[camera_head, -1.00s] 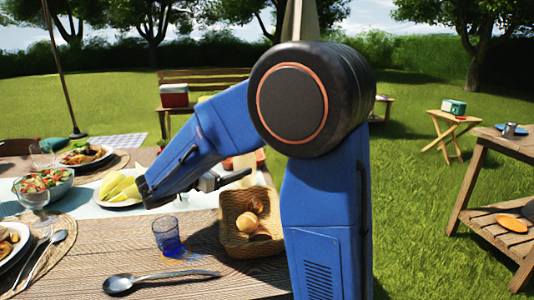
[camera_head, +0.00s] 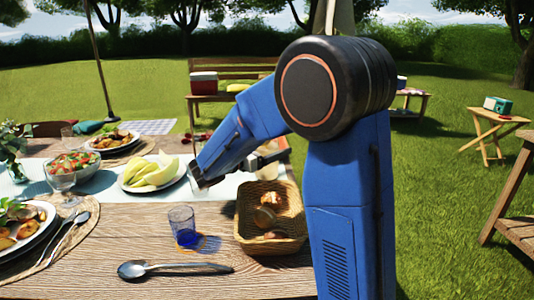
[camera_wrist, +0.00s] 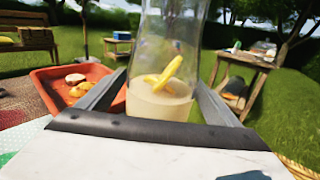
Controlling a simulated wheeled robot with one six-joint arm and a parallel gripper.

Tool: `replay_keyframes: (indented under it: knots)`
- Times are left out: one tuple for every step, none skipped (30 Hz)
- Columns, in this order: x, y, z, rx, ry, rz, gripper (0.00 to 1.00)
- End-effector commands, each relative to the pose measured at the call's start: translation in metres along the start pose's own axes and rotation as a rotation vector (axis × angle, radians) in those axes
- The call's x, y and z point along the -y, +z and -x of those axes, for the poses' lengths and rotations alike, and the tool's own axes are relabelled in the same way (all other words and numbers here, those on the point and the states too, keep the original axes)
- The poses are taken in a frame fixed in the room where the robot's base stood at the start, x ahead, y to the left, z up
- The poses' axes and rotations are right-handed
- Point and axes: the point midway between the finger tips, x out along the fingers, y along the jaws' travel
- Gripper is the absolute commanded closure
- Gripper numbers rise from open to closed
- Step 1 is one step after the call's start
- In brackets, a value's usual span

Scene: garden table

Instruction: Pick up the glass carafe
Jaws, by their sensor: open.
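The glass carafe (camera_wrist: 165,70) stands upright in the wrist view, with pale yellowish liquid and yellow slices inside. Its top is cut off by the frame edge. My gripper (camera_wrist: 161,80) is open, with one finger on each side of the carafe's lower part. I cannot tell whether either finger touches the glass. In the head view my arm largely hides the gripper and the carafe, beyond the bread basket.
A red-orange tray (camera_wrist: 52,91) with food lies left of the carafe. In the head view, a wicker bread basket (camera_head: 246,242), a blue glass (camera_head: 182,222), a spoon (camera_head: 135,270) and a plate of melon (camera_head: 127,184) are on the table (camera_head: 215,287). Grass lies beyond.

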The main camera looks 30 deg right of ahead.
Motion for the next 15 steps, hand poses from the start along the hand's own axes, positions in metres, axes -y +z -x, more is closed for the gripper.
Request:
replay_keyframes:
  knots:
    - [0.001,0.000,-0.007,0.000,-0.004,0.000,0.15]
    - [0.001,0.000,-0.011,0.000,-0.004,0.000,0.15]
    - [0.001,0.000,-0.014,0.000,-0.003,0.000,0.15]
    - [0.000,0.000,-0.016,0.000,-0.001,0.000,0.15]
    - [0.000,0.000,-0.017,0.000,-0.001,0.000,0.15]
    - [0.000,0.000,-0.018,0.000,0.000,0.000,0.15]
    - [0.000,0.000,-0.018,0.000,0.000,0.000,0.15]
    - [0.000,0.000,-0.018,0.000,0.000,0.000,0.15]
    - [0.000,0.000,-0.018,0.000,0.000,0.000,0.15]
    - [0.000,0.000,-0.018,0.000,0.000,0.000,0.15]
    - [0.000,0.000,-0.018,0.000,0.000,0.000,0.15]
    - [0.000,0.000,-0.018,0.000,0.000,0.000,0.19]
    - [0.000,0.000,-0.018,0.000,0.000,0.000,0.27]
    - [0.000,0.000,-0.018,0.000,0.000,0.000,0.34]
    - [0.000,0.000,-0.018,0.000,0.000,0.000,0.43]
